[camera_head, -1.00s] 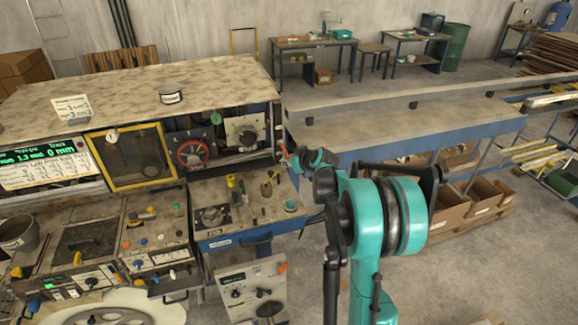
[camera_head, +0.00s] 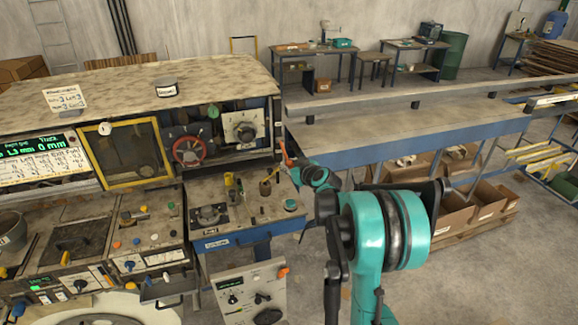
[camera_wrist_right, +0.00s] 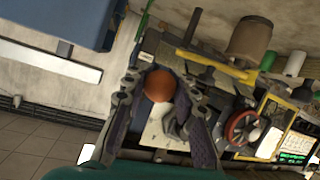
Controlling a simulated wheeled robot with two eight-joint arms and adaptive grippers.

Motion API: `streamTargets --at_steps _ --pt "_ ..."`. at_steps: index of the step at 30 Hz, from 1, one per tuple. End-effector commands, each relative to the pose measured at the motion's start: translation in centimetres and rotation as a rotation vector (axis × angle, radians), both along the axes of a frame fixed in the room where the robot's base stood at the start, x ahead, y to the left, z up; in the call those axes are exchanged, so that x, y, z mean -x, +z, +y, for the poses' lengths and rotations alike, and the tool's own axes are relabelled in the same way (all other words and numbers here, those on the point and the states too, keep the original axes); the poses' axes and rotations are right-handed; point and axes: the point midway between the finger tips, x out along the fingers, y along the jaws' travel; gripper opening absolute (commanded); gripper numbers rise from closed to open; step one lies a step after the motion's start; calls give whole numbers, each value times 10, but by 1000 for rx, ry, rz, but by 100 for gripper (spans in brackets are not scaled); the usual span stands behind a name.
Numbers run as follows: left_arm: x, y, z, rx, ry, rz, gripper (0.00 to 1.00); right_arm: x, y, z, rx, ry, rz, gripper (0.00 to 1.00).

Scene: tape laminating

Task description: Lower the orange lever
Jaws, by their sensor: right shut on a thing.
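The orange lever (camera_head: 283,148) stands at the right end of the machine, beside the dial panel, and leans slightly. In the right wrist view its round orange knob (camera_wrist_right: 158,85) sits between the two dark fingers. My right gripper (camera_head: 293,164) is at the lever and shut on it; the teal wrist hides part of the contact in the head view. The fingers of the right gripper (camera_wrist_right: 160,108) also show close up in the wrist view. My left gripper is not in view.
A red handwheel (camera_head: 188,150) and a dial panel (camera_head: 243,129) are left of the lever. A small tool table (camera_head: 222,233) with bottles and tools lies below. A long blue-edged bench (camera_head: 400,138) extends right. A control box (camera_head: 250,293) stands lower down.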

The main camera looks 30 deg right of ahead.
Motion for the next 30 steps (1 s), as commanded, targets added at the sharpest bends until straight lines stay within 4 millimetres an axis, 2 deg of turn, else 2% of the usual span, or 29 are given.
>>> streamTargets --at_steps 3,4,6,15,19,30 --pt "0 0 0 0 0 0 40 1 -2 1 1 3 5 0" --pt "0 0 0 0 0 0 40 1 -2 1 1 3 5 31" --pt "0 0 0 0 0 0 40 1 -2 1 1 3 4 49" --pt "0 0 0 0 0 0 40 1 -1 1 0 2 2 49" --pt "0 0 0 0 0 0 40 10 3 1 1 1 2 49" --pt "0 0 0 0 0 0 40 81 30 7 0 -1 3 49"
